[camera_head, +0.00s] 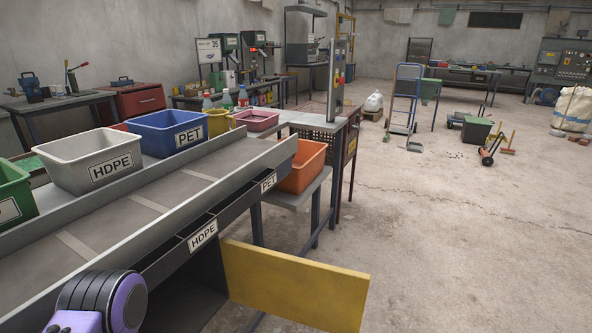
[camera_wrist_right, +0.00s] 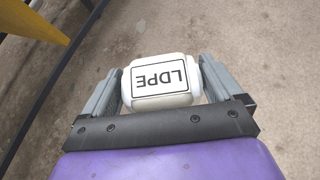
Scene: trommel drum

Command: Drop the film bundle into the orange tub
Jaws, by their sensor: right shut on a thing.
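The orange tub (camera_head: 303,168) stands on a grey stand past the far end of the sorting conveyor in the head view. Its inside is only partly seen. In the right wrist view, my right gripper (camera_wrist_right: 160,84) is shut on a white block-like bundle (camera_wrist_right: 140,98) with an LDPE label, held between its two fingers above the concrete floor. The gripper and bundle are not in the head view, so their distance from the tub cannot be told. A purple and black arm part of mine (camera_head: 105,300) shows at the lower left of the head view. My left gripper is not in view.
The conveyor (camera_head: 150,208) runs along the left, with a grey HDPE bin (camera_head: 88,172), a blue PET bin (camera_head: 178,140) and a green bin (camera_head: 12,190) behind it. A yellow panel (camera_head: 290,288) juts out at the front.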

